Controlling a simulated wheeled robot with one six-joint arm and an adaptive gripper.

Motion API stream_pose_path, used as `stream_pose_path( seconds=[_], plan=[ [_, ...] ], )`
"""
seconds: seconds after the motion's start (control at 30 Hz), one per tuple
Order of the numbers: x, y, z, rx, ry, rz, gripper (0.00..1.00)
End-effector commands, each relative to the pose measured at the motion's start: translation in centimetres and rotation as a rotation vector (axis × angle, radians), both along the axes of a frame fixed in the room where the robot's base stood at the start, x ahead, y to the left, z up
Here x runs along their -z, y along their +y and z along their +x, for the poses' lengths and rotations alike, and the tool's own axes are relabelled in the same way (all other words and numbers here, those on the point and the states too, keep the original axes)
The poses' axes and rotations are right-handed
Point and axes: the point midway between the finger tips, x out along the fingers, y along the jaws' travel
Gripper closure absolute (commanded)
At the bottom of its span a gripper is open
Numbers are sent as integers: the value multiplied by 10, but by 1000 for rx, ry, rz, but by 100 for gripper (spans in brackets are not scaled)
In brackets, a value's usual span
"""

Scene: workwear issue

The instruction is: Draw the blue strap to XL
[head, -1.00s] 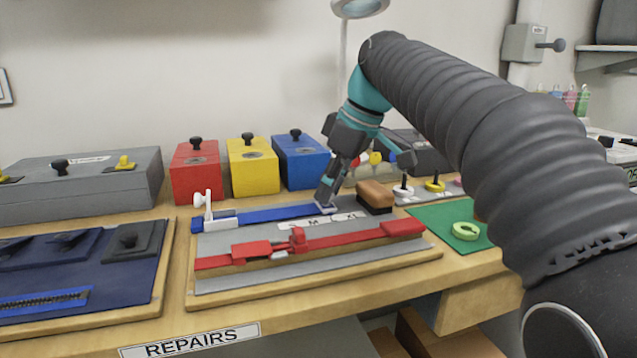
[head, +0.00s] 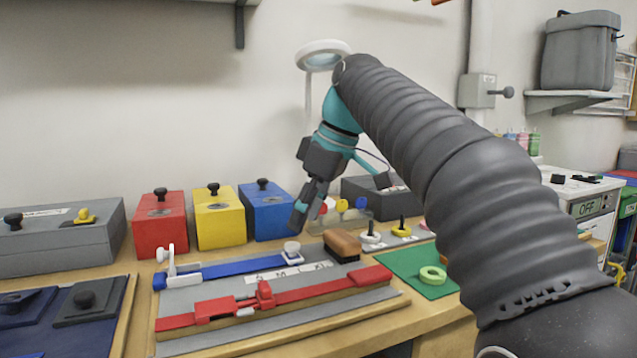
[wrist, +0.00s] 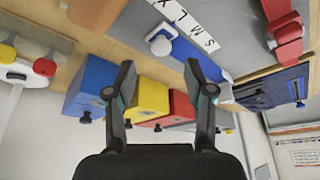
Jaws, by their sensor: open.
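The blue strap (head: 232,267) lies along the back of a grey board (head: 205,295), with a white bracket (head: 172,268) at its left end. A white knob (head: 291,248) on a small plate sits at its right end. A size label strip (head: 285,273) lies in front of it. The knob appears near L, short of the strip's XL end; its exact mark is hard to tell. My gripper (head: 298,222) is above the knob, open and empty. In the wrist view the knob (wrist: 160,45) shows beyond the gap between my fingertips (wrist: 160,70), apart from them.
A red strap (head: 260,300) runs along the board's front. A brown block (head: 342,243) stands right of the knob. Red (head: 159,225), yellow (head: 219,220) and blue (head: 267,213) boxes stand behind. A green mat (head: 410,268) with a ring lies right.

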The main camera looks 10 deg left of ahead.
Motion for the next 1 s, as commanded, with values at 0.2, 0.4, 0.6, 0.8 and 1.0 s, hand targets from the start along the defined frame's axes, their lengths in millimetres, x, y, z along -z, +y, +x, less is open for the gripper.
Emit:
stream_pose_path(
  seconds=[0.2, 0.4, 0.6, 0.8, 1.0],
  plan=[
    [-33, -14, -2, -1, -2, 1, 47],
    [-53, -22, -3, 2, 0, 0, 47],
    [-63, -26, -6, 0, 0, -1, 47],
    [-65, -27, -6, 0, 1, -1, 47],
    [-65, -27, -6, 1, 2, -1, 57]
  ],
)
